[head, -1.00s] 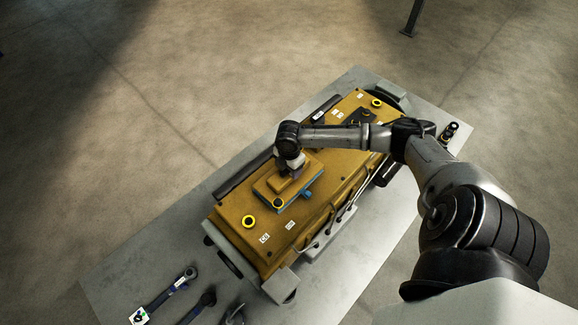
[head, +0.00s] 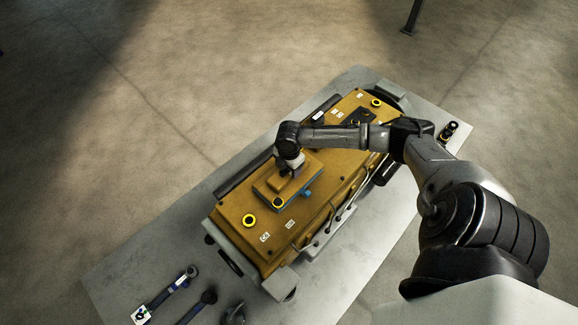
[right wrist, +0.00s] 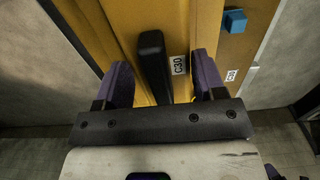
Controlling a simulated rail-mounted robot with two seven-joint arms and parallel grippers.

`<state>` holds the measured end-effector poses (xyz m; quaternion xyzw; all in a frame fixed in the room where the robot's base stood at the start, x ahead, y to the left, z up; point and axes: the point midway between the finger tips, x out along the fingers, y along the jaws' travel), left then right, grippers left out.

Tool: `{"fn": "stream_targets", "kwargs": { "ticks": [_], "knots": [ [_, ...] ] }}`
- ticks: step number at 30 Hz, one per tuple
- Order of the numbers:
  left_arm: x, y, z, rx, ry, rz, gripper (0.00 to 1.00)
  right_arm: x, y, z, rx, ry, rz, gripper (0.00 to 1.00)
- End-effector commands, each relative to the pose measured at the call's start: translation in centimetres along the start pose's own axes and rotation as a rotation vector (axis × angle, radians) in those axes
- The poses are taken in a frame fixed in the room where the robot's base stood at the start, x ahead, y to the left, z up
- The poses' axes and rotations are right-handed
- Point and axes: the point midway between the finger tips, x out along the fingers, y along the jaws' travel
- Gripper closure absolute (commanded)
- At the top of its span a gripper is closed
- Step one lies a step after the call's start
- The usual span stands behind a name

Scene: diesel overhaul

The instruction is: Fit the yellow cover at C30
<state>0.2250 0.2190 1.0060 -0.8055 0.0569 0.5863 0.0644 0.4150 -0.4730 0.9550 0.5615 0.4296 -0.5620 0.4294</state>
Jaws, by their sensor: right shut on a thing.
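The yellow cover (head: 299,175) is a flat plate with a raised block, lying over the top of the long yellow engine (head: 335,165). My right gripper (head: 286,168) is above it, shut on its raised part. In the right wrist view the purple fingers (right wrist: 163,85) stand on either side of a black bar (right wrist: 153,62) and yellow surfaces. My left gripper is not in view.
A blue block (head: 308,194) sits at the cover's right edge. Yellow rings with dark centres (head: 249,220) stand on the engine top. Tools, including a wrench (head: 172,292), lie at the front left of the grey table (head: 130,262). A black fitting (head: 448,131) stands far right.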

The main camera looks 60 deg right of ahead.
Motion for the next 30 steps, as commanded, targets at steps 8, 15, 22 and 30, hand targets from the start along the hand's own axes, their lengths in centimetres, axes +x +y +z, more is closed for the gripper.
{"fn": "stream_targets", "kwargs": {
  "ticks": [8,15,22,30],
  "knots": [
    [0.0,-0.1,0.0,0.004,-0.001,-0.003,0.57,-0.1,0.1,0.0,0.001,0.000,0.002,0.70],
    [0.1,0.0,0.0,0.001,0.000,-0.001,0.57,0.1,0.1,0.0,0.001,0.000,0.002,0.70],
    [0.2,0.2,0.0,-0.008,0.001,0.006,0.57,0.6,0.1,0.0,0.001,0.000,0.002,0.70],
    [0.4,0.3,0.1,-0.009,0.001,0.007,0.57,1.0,0.1,0.0,0.001,0.000,0.002,0.70]
  ]
}}
